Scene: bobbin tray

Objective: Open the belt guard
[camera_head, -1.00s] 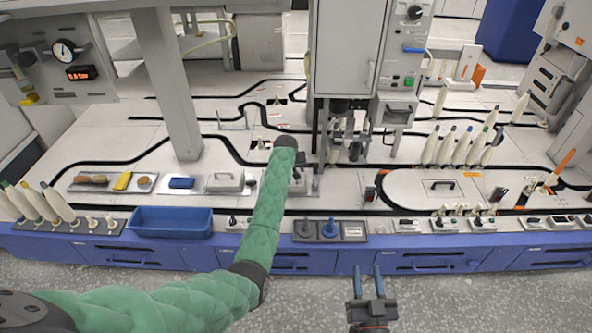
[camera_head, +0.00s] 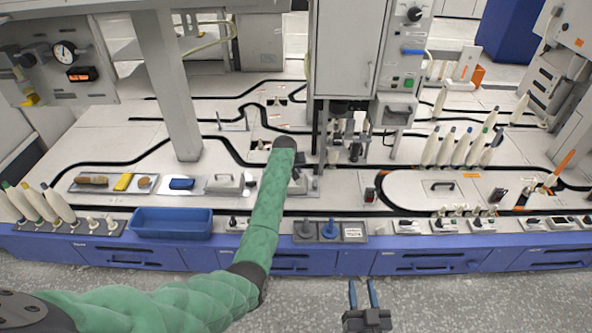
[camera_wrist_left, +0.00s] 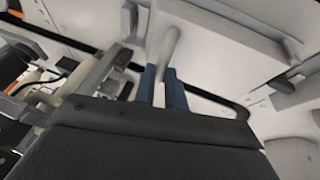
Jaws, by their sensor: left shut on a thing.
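My left arm reaches across the bench in the head view, and its forearm and wrist cover most of what its gripper touches. In the left wrist view the blue fingers of my left gripper (camera_wrist_left: 160,72) are shut on a pale rod-like handle (camera_wrist_left: 168,43), which sits beside a pale flat panel (camera_wrist_left: 228,45). I cannot tell for certain that this panel is the belt guard. My right gripper (camera_head: 363,294) is open and empty, over the floor in front of the bench, its two blue fingers apart.
A blue bin (camera_head: 171,223) stands at the bench's front left. A tall white cabinet (camera_head: 345,50) rises beyond my left wrist. White bobbins (camera_head: 462,148) stand in a row at the right. A grey handled box (camera_head: 223,184) is left of my forearm. Floor in front is clear.

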